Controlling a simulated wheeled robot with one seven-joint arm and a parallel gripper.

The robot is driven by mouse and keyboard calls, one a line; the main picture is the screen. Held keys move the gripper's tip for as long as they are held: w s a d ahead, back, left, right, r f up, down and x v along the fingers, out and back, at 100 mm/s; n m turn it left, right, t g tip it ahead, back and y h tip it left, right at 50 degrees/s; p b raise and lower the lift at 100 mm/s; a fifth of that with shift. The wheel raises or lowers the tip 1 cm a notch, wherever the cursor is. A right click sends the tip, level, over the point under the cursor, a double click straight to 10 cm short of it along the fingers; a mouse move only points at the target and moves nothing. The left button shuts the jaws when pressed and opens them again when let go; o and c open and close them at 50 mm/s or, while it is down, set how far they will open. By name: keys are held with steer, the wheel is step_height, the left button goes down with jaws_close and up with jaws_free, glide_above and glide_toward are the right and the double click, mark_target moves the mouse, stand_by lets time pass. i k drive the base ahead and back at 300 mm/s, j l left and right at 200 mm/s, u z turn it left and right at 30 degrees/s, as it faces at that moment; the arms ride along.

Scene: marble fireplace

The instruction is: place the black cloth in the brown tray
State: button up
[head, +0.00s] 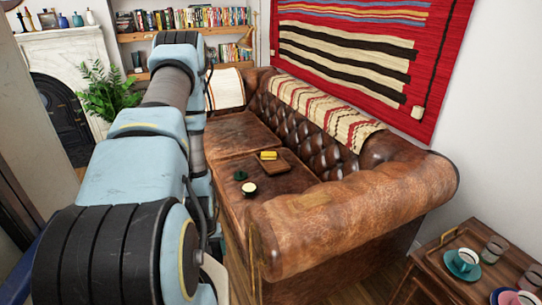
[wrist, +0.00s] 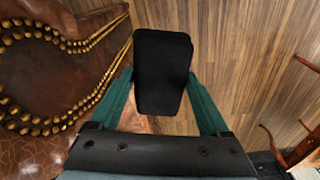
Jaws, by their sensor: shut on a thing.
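The black cloth (wrist: 163,55) shows in the wrist view as a dark, folded, block-like piece between the green fingers of my gripper (wrist: 161,76). My gripper is shut on it and holds it above the wooden floor, beside the studded front of the sofa arm. In the head view, my arm hides the gripper and the cloth. A flat brown tray (head: 290,166) lies on the sofa seat near the backrest, with a yellow item (head: 268,156) at its left edge. The tray does not show in the wrist view.
The brown leather sofa (head: 345,205) has a high rolled arm at its near end. A small dark green item (head: 240,175) and a cup (head: 249,189) sit on the seat. A wooden side table (head: 437,262) with several cups stands at the right.

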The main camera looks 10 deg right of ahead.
mark_target(277, 167)
steer(key=i+j+z, duration=0.45)
steer(key=i+j, duration=1.75)
steer(key=i, duration=0.15)
